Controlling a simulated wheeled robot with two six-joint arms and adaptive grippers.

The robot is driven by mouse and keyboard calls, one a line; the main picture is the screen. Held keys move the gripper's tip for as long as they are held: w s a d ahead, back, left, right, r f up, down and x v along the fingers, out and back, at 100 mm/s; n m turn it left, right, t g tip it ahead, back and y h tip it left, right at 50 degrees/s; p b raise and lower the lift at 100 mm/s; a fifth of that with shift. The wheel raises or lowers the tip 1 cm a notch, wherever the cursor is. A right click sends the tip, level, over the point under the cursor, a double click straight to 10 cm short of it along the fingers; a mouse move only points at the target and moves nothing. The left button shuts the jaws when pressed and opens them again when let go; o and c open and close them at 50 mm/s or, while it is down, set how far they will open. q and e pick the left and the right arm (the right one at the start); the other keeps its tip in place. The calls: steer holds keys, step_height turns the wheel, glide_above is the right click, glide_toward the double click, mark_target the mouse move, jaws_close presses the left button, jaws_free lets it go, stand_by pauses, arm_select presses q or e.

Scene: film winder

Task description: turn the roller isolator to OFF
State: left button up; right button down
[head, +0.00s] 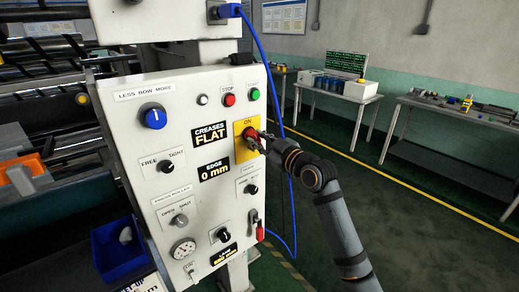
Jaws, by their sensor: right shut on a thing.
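The roller isolator (241,152) is a yellow plate with a red handle on the right side of a white control panel. The word ON shows at the top of the plate. My right gripper (252,137) reaches in from the right and is shut on the red handle. Its fingers hide much of the handle, so its exact angle is hard to tell. My left gripper is not in view.
The panel (150,205) also carries a blue knob (154,117), black selector knobs, a red STOP button (229,100), a green button (255,94) and a red lever (259,230). A blue cable (262,60) hangs behind my right gripper. Open floor lies to the right.

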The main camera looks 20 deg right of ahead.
steer(key=n+b, duration=0.2)
steer(key=shift+f+n, duration=0.25)
steer(key=shift+n, duration=0.15)
steer(key=n+b, duration=0.2)
steer(key=n, duration=0.1)
steer(key=shift+a+n, duration=0.1)
steer(key=shift+n, duration=0.2)
steer(key=n+b, duration=0.2)
steer(key=n, duration=0.1)
steer(key=shift+n+b, duration=0.45)
steer(key=shift+n, duration=1.05)
steer(key=c, duration=1.2)
jaws_free()
steer(key=shift+s, duration=0.1)
